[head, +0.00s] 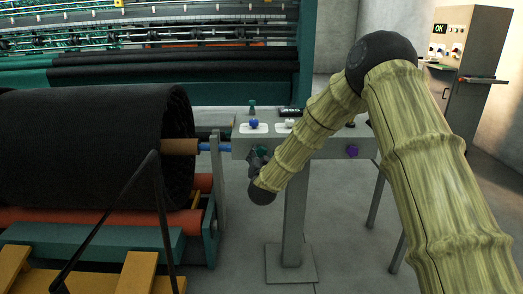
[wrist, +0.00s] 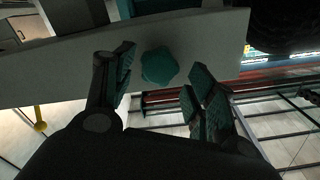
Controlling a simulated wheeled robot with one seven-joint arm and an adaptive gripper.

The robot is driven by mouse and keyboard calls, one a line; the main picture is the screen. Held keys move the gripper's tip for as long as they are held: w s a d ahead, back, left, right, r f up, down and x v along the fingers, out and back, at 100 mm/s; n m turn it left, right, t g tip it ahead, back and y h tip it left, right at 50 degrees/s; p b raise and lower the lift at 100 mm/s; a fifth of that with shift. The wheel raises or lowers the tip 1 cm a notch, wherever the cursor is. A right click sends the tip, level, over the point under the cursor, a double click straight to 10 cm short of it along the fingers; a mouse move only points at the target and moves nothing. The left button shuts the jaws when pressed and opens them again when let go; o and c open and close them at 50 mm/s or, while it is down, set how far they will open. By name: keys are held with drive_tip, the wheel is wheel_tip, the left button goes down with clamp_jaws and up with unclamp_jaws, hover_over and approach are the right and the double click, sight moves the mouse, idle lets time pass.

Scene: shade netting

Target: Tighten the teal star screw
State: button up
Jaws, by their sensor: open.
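The teal star screw (wrist: 160,67) shows in the wrist view as a lobed knob on the edge face of a grey panel. My gripper (wrist: 161,78) is open, with its teal-padded fingers on either side of the screw. Gaps show between the pads and the knob, so it is not gripped. In the head view my gripper (head: 258,158) is at the front of the grey control box (head: 330,146), left of its middle. There the screw is mostly hidden by the gripper, and I cannot make out its shape.
A purple knob (head: 352,151) sits farther right on the box front. A blue ball knob (head: 254,124) and a white one (head: 290,122) are on top. A large black roll (head: 90,145) lies left. A grey cabinet (head: 466,80) stands back right.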

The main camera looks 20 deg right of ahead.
drive_tip(key=shift+w, duration=0.2)
drive_tip(key=shift+x, duration=1.15)
drive_tip(key=shift+d, duration=0.1)
clamp_jaws()
drive_tip(key=shift+f+m+b, duration=0.15)
drive_tip(key=shift+m+b, duration=0.15)
drive_tip(key=shift+b, duration=0.15)
unclamp_jaws()
drive_tip(key=shift+p+v, duration=0.35)
drive_tip(key=shift+v, duration=2.15)
